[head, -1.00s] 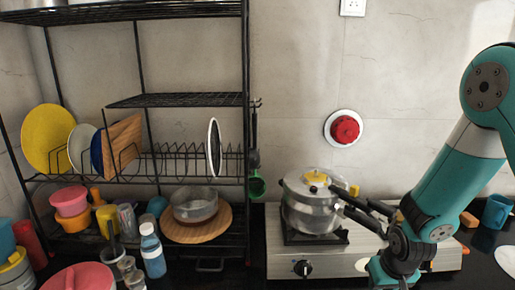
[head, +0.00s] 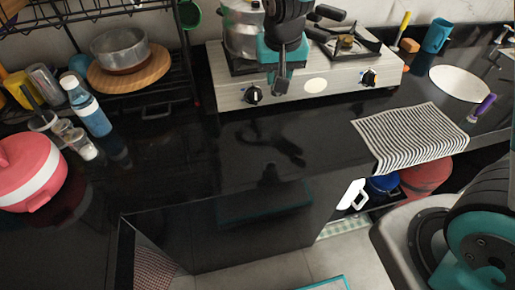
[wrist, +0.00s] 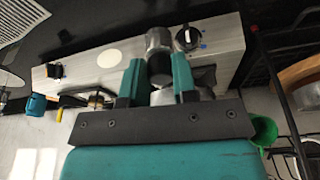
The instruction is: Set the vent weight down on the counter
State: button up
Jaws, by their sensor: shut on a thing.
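My gripper (wrist: 158,78) is shut on the vent weight (wrist: 159,45), a small silver and black cylinder held between the two teal fingers in the wrist view. The silver pressure cooker (head: 240,32) stands on the left burner, partly hidden by my arm.
The steel stove (head: 315,88) is close behind my gripper. A striped cloth (head: 412,136) and a white disc (head: 459,83) lie to the right. A blue bottle (head: 88,108) and red-and-white pot (head: 30,172) stand to the left. The counter's front edge is near.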

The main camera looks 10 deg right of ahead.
jog(key=s+a+r+b, duration=0.1)
jog(key=s+a+r, duration=0.1)
jog(key=a+r, duration=0.25)
jog(key=shift+m, duration=0.5)
jog(key=f, duration=0.6)
jog(key=f+p, duration=0.1)
jog(key=f, duration=0.6)
jog(key=f+p, duration=0.1)
jog(key=f, duration=0.5)
jog(key=shift+s+a+f, duration=0.1)
jog(key=shift+a+f, duration=0.2)
jog(key=shift+f, duration=0.05)
jog(key=shift+f, duration=0.1)
jog(key=o, duration=0.8)
